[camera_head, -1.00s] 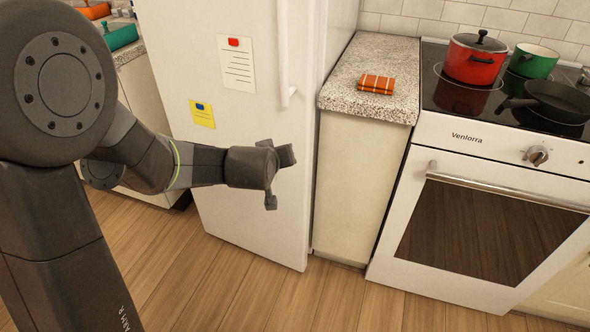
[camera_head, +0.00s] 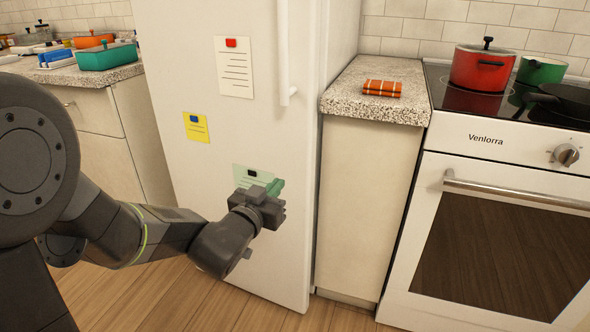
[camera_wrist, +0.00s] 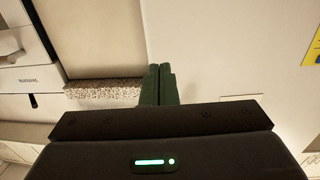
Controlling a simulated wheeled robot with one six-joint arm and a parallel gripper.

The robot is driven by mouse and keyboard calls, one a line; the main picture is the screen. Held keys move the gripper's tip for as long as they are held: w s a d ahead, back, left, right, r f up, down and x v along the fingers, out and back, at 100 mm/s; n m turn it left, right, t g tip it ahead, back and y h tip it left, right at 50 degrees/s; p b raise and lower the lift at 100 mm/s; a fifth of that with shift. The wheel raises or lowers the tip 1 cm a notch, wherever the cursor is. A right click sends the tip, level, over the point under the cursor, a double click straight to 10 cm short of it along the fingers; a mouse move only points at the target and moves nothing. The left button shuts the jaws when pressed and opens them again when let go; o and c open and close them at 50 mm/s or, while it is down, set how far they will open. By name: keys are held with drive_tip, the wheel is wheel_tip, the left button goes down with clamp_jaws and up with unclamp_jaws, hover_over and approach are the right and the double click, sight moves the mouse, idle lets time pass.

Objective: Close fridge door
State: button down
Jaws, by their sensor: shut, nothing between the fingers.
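The white fridge door (camera_head: 175,95) fills the middle of the head view, with a vertical handle (camera_head: 284,50) near its right edge. It stands in line with, or nearly in line with, the fridge body (camera_head: 338,30); I cannot tell whether a narrow gap is left. My gripper (camera_head: 276,190) is in front of the door's lower right part, its fingers shut and empty. I cannot tell whether it touches the door. In the wrist view, the shut fingers (camera_wrist: 158,82) point toward the door's pale surface (camera_wrist: 220,45).
A counter (camera_head: 372,95) with a folded orange cloth (camera_head: 382,88) stands right of the fridge. Beside it is an oven (camera_head: 480,220) with a red pot (camera_head: 481,68) on top. Another counter (camera_head: 75,75) is at left. Notes hang on the door. Wooden floor (camera_head: 200,300) shows below.

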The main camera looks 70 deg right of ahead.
sight(301, 157)
drive_tip(key=d, duration=0.3)
drive_tip(key=d+b, duration=0.1)
drive_tip(key=d, duration=0.2)
drive_tip(key=d+b, duration=0.1)
drive_tip(key=d, duration=0.3)
drive_tip(key=shift+s+d+f, duration=0.1)
drive_tip(key=shift+s, duration=0.25)
drive_tip(key=shift+d, duration=0.35)
drive_tip(key=shift+d, duration=0.3)
drive_tip(key=d, duration=0.2)
drive_tip(key=d+p, duration=0.1)
drive_tip(key=d, duration=0.1)
drive_tip(key=shift+s, duration=0.25)
drive_tip(key=shift+d+r, duration=0.35)
drive_tip(key=shift+r, duration=0.2)
drive_tip(key=shift+a+f, duration=0.1)
